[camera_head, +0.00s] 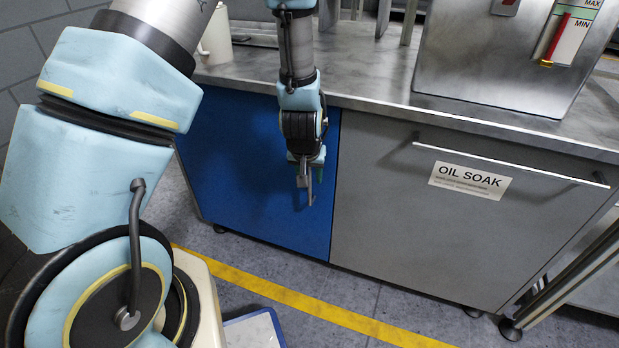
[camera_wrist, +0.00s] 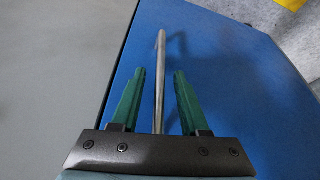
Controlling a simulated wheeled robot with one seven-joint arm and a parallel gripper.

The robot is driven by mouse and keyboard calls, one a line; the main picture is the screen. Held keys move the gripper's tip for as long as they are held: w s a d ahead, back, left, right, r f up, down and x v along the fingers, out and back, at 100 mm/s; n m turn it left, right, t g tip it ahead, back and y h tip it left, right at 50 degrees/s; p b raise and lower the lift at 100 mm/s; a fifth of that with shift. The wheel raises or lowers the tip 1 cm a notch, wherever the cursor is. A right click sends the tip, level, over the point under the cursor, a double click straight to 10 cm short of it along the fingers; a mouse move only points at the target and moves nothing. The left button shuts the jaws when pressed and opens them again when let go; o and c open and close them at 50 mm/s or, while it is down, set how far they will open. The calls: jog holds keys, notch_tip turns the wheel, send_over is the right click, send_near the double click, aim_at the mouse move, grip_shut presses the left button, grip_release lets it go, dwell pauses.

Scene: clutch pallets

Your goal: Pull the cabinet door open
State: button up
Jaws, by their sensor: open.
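The blue cabinet door (camera_head: 245,165) is the left front of the counter and looks shut, flush with the grey front beside it. It also fills much of the wrist view (camera_wrist: 235,75). My gripper (camera_head: 310,181) hangs in front of the door near its right edge, pointing down. In the wrist view, the two green fingers of my gripper (camera_wrist: 159,82) are apart, with the thin metal door handle (camera_wrist: 160,110) running between them. A gap shows on each side of the handle, so the fingers do not visibly touch it. In the head view my gripper largely hides the handle.
A grey front labelled OIL SOAK (camera_head: 470,180) with a long bar handle (camera_head: 510,164) is right of the door. A steel tank (camera_head: 490,60) stands on the counter (camera_head: 375,75). A yellow floor line (camera_head: 310,305) crosses open floor before the cabinet.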

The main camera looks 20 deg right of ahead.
jog(key=shift+f, duration=0.2)
grip_shut()
dwell(0.3)
dwell(1.1)
